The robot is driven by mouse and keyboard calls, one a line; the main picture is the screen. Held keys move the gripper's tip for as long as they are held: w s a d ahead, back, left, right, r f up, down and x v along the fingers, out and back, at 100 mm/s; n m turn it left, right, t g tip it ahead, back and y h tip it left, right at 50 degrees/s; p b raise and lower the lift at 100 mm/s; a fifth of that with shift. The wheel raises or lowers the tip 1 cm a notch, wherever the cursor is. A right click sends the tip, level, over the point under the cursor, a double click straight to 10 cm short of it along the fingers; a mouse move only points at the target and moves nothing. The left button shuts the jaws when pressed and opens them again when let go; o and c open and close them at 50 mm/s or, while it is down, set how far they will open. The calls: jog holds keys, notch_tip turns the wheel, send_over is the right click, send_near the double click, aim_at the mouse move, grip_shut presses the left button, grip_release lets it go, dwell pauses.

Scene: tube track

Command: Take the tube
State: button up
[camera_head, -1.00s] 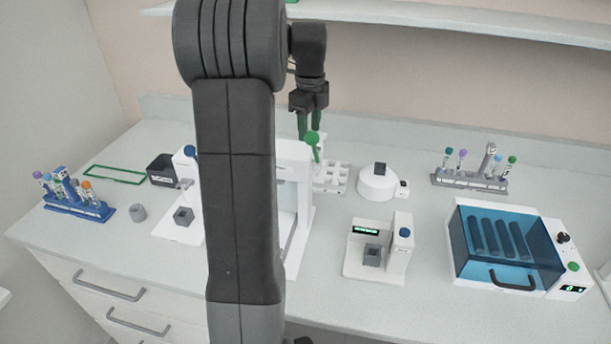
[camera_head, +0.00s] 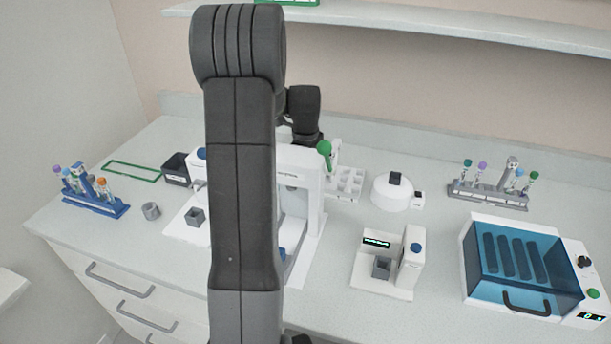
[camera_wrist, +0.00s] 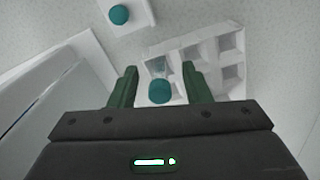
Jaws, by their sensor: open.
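A tube with a teal cap (camera_wrist: 160,92) stands in the white rack, seen from above in the wrist view. My gripper (camera_wrist: 160,74) is open, with one green finger on each side of the cap and a visible gap on both sides. The white rack (camera_wrist: 216,42) has several square, empty-looking cells.
A white frame device (camera_head: 312,215) stands close by the rack. A round white device (camera_head: 392,193) sits to the right. A grey tube rack (camera_head: 488,196) and a blue-lidded box (camera_head: 525,265) are farther right; a blue rack (camera_head: 95,204) is at left.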

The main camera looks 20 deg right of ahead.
jog(key=shift+f, duration=0.2)
jog(key=c, duration=0.8)
jog(key=shift+r, duration=0.15)
jog(key=shift+c, duration=0.2)
notch_tip(320, 180, up, 28)
